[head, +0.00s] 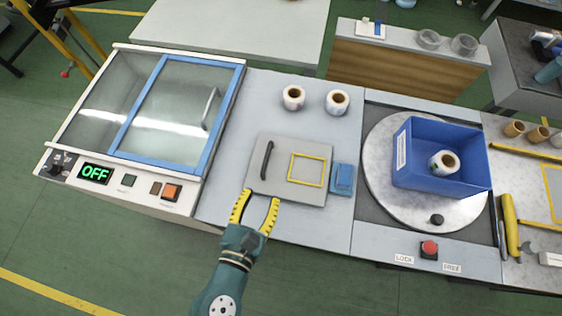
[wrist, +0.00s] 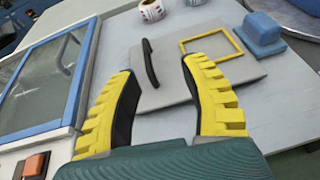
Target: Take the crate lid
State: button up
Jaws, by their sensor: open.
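The crate lid (head: 281,192) is a flat grey panel lying on the light grey table, with a black bar handle (head: 267,160) on its left and a yellow square outline (head: 306,169) on its right. It also shows in the wrist view (wrist: 198,70), beyond my fingers. My gripper (head: 260,195) is open and empty at the lid's near left corner. Its yellow fingers are spread, and in the wrist view the black handle (wrist: 150,64) stands ahead, between the directions of the two fingertips. I cannot tell the gripper's height above the table.
A blue block (head: 342,178) sits against the lid's right side. Two label rolls (head: 293,97) stand behind it. A blue crate (head: 440,165) holding a roll stands on a round turntable (head: 385,190) at right. A glazed blue-framed cabinet (head: 150,110) reading OFF is at left.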

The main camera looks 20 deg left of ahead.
aim_at(265, 163)
jog(key=shift+n+y, duration=0.4)
jog(key=shift+n, duration=0.2)
jog(key=w+a+f+b, duration=0.1)
jog(key=w, duration=0.1)
jog(key=w+a+f+b, duration=0.1)
jog(key=w+f, duration=0.1)
jog(key=w, duration=0.1)
jog(key=w+a+f, duration=0.1)
jog(key=w, duration=0.2)
jog(key=shift+w+f+b, duration=0.15)
jog(key=shift+f+b, duration=0.25)
jog(key=b+x, duration=0.1)
jog(key=x, duration=0.1)
jog(key=b+x, duration=0.1)
jog(key=x, duration=0.2)
jog(key=shift+a+f, duration=0.1)
jog(key=shift+f, duration=0.3)
jog(key=shift+w+b, duration=0.25)
jog(key=shift+b, duration=0.05)
jog(key=shift+s, duration=0.1)
jog(key=shift+c, duration=0.2)
grip_shut()
